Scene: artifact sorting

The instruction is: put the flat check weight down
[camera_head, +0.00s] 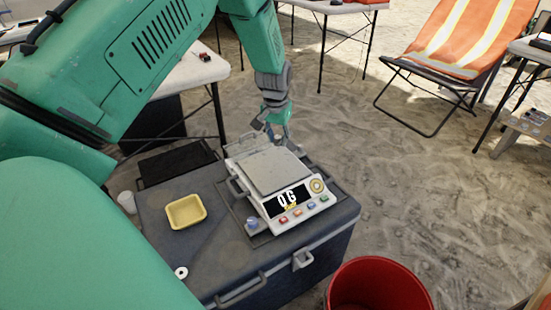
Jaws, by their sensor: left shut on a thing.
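My left gripper (276,128) comes down from the top, at the far edge of a white digital scale (296,208). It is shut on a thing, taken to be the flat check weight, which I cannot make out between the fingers. The scale has a bare grey pan (272,171), and its display reads 0 G. It stands on a dark case (220,262). I cannot tell whether the fingertips touch the scale. My right gripper is out of view.
A yellow tray (186,211), a white ring (181,272), a white cup (127,202) and a small bluish knob-like piece (253,223) are on or beside the case top. A red bucket (380,285) stands in front right. Sand lies open to the right.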

